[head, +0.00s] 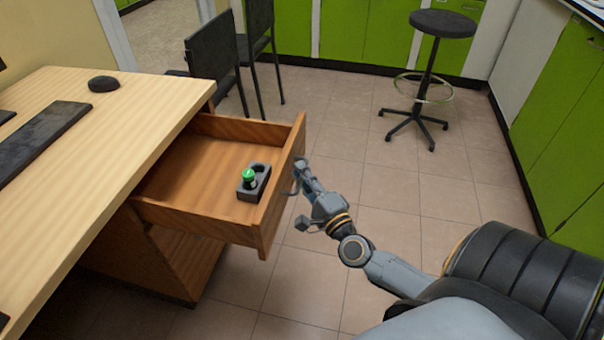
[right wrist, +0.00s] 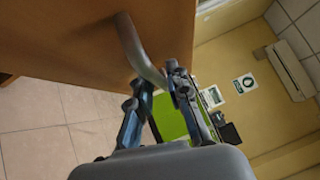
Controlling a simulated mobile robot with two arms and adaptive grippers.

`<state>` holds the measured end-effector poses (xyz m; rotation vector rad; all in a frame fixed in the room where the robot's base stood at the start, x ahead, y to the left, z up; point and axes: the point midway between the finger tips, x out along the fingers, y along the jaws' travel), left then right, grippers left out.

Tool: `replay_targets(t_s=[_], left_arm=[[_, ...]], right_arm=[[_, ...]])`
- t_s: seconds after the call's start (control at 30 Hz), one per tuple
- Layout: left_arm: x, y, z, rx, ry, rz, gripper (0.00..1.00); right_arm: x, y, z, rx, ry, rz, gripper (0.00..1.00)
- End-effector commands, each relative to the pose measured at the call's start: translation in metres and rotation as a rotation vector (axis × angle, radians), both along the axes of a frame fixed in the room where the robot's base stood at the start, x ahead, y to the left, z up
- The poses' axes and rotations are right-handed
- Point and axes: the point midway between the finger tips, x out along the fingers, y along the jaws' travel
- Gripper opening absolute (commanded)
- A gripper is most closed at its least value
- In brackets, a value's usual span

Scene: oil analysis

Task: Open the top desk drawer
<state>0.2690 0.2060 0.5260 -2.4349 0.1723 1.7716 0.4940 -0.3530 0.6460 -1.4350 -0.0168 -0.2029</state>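The top desk drawer (head: 205,216) is pulled well out from under the desk top, and its inside shows in the head view. My right gripper (head: 302,170) is at the outer face of the drawer front. In the right wrist view, a curved metal handle (right wrist: 138,48) stands off the wooden drawer front (right wrist: 75,40). The handle's end passes between the fingertips of my right gripper (right wrist: 157,82), which look closed on it. My left gripper is not in view.
A dark holder (head: 247,195) with a green-capped vial (head: 249,178) lies inside the drawer. The desk top (head: 120,125) bears a keyboard (head: 40,135) and a mouse (head: 103,84). A stool (head: 442,24) and chairs (head: 212,52) stand behind.

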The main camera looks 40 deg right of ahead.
Motion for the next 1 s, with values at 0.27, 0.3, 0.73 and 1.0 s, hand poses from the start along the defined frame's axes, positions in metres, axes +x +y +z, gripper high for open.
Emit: replay_targets(t_s=[0.27, 0.3, 0.73, 1.0], left_arm=[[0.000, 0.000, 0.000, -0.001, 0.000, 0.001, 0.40], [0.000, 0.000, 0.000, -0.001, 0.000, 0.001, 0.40], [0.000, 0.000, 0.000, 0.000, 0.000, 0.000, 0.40], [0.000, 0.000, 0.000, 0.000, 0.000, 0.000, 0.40]], right_arm=[[0.000, -0.001, 0.001, -0.001, -0.003, -0.002, 0.20], [-0.002, 0.000, 0.001, -0.001, -0.003, -0.002, 0.20], [-0.070, 0.009, -0.010, -0.001, 0.003, -0.001, 0.20], [-0.109, 0.014, -0.015, -0.001, 0.001, -0.001, 0.20]])
